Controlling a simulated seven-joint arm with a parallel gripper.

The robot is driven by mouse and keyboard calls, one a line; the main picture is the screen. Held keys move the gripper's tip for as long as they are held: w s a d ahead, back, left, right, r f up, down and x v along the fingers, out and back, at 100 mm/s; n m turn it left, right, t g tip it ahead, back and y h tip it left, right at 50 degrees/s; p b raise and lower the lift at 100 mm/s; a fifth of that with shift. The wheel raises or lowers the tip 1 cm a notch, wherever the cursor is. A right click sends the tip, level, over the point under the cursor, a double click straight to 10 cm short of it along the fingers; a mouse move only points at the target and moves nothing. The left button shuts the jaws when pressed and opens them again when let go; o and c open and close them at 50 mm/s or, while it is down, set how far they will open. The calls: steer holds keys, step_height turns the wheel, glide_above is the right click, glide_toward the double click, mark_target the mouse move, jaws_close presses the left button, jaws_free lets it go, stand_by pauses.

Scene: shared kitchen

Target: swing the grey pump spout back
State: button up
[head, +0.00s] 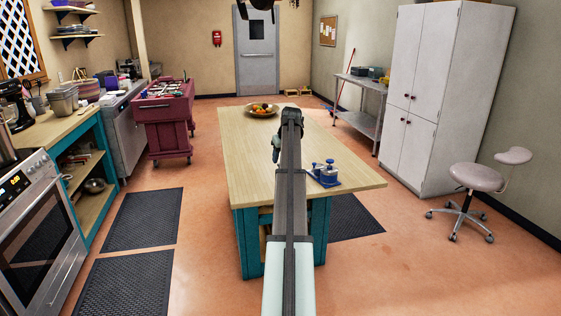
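A small blue and grey device (324,177), which looks like the pump, stands on the wooden top of the island table (250,165), near its front right edge. It sits just right of my arm. Its grey spout is too small to make out clearly, and my arm may hide part of its left side. My gripper (276,150) points down at the far end of my arm, over the middle of the table. It is left of and farther back than the pump, apart from it. Its fingers are too small and dark to tell whether they are open or shut.
A bowl of fruit (262,110) stands at the table's back edge. The table's left half is clear. A stool (478,180) and a tall white cabinet (425,100) stand to the right. A red cart (163,118) and the stove (36,235) are to the left.

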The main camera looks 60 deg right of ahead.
steer(key=v, duration=1.1)
steer(key=shift+s+a+r, duration=0.1)
